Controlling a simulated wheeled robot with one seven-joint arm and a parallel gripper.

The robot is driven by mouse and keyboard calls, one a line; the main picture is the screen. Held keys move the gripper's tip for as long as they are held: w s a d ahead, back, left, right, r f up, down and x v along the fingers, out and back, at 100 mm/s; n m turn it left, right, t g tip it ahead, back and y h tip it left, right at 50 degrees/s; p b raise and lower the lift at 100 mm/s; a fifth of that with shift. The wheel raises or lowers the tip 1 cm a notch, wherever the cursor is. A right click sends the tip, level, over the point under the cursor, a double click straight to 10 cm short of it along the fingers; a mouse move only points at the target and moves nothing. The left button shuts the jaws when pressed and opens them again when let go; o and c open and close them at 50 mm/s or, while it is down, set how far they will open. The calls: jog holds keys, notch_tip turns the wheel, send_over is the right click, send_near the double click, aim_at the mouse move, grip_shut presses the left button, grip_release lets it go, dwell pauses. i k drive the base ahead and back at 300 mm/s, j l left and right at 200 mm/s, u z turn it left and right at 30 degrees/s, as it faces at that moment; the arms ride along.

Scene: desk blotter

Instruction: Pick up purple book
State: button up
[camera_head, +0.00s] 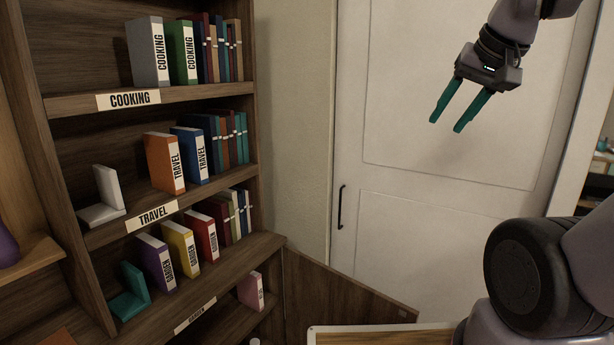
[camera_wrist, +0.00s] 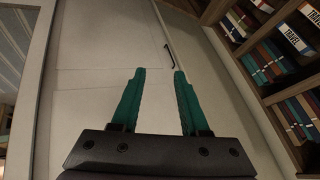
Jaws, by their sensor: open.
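The purple book (camera_head: 156,263) stands upright on the third shelf down in the head view, its white label facing out. It is between a teal bookend and a yellow book. My gripper (camera_head: 447,123) is open and empty at the upper right of the head view, in front of the white door and well apart from the shelves. In the wrist view my gripper (camera_wrist: 157,75) shows two teal fingers spread apart with nothing between them. I cannot make out the purple book in the wrist view.
The teal bookend (camera_head: 130,292), yellow book (camera_head: 182,249) and red book (camera_head: 203,236) flank the purple book. The travel shelf (camera_head: 152,216) is above it. A low wooden panel (camera_head: 340,295) stands right of the bookcase. The space before the door (camera_head: 400,60) is clear.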

aim_at(155, 255)
jog(key=i+l+u, duration=0.15)
jog(key=u, duration=2.1)
jog(key=k+l+u, duration=0.2)
jog(key=l, duration=0.3)
jog(key=i, duration=0.15)
